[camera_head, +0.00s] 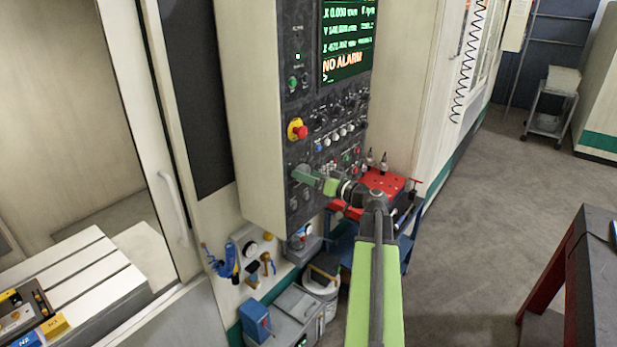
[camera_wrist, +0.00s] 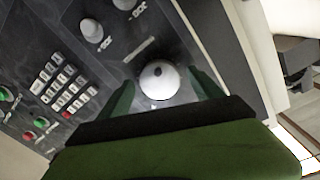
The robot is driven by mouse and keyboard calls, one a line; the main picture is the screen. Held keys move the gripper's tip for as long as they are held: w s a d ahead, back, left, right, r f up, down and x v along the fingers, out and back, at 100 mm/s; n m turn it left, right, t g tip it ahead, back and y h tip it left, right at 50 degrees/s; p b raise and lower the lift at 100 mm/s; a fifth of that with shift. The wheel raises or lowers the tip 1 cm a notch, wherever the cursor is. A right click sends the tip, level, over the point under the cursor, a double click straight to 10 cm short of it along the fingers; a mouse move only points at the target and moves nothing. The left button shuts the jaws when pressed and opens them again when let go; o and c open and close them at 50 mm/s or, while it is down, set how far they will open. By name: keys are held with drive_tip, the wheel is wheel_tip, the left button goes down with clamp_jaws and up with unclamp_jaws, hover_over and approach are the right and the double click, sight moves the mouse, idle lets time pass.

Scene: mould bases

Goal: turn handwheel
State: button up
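The handwheel (camera_wrist: 158,82) looks like a round, pale knob with a small dark dot, on the dark control panel (camera_wrist: 100,45) in the wrist view. My gripper (camera_wrist: 161,82) is open, with one green finger on each side of the handwheel. A narrow gap shows between the knob and the fingers, so it does not look clamped. In the head view my gripper (camera_head: 303,175) is at the lower part of the panel (camera_head: 330,120), and it hides the handwheel there.
A red emergency button (camera_head: 298,130) and several small buttons and knobs sit above my gripper. A red-topped cart (camera_head: 384,182) stands just behind my arm. A dark table (camera_head: 592,260) stands at the right. The floor (camera_head: 470,230) between is clear.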

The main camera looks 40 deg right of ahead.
drive_tip(key=v, duration=1.7)
drive_tip(key=shift+s, duration=0.25)
idle(0.6)
